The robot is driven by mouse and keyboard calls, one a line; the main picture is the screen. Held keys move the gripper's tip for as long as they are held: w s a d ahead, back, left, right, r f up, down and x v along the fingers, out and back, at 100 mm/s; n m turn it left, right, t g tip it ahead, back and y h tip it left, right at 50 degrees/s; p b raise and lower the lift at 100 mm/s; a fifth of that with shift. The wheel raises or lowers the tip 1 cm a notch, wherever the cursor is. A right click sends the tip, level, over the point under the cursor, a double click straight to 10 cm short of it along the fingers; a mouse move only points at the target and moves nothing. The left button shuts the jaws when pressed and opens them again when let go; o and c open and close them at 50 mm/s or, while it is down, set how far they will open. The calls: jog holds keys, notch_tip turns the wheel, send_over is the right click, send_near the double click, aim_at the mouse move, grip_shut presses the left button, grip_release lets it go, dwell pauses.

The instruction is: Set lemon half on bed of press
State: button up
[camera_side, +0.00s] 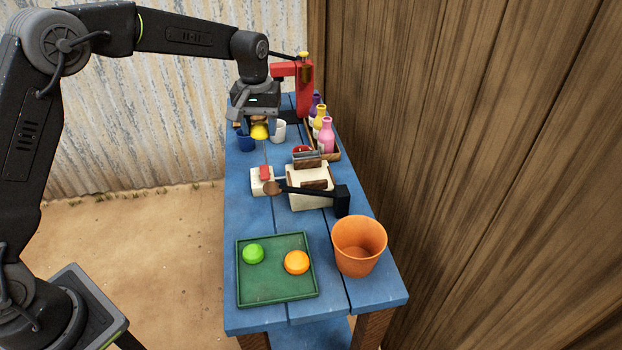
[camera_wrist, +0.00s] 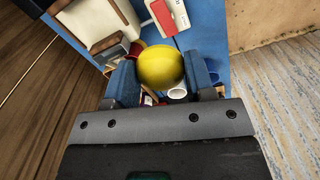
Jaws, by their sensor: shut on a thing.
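My gripper (camera_side: 258,126) is shut on the yellow lemon half (camera_side: 260,132) and holds it over the far part of the blue table. In the wrist view the lemon half (camera_wrist: 160,66) sits between the two blue fingers of my gripper (camera_wrist: 160,78), its round side showing. A red upright stand (camera_side: 306,88) with a side arm and a brass-coloured top, which looks like the press, stands behind and right of my gripper. Its bed is hidden or too small to make out.
A blue cup (camera_side: 244,142) and a white cup (camera_side: 279,131) stand near the held lemon. Bottles (camera_side: 326,137) fill a wooden crate at right. A cream device (camera_side: 310,197) with a black lever stands mid-table. Nearer are a green tray (camera_side: 275,292) with two fruit halves and an orange bucket (camera_side: 359,247).

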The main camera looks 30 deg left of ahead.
jog(key=shift+w+d+f, duration=0.1)
jog(key=shift+w+d, duration=0.05)
jog(key=shift+w, duration=0.1)
send_over(311, 180)
notch_tip(311, 180, down, 7)
jog(key=shift+r, duration=0.15)
jog(key=shift+f, duration=2)
jog(key=shift+f, duration=0.15)
jog(key=o, duration=0.9)
notch_tip(311, 180, up, 12)
jog(key=shift+r, duration=0.2)
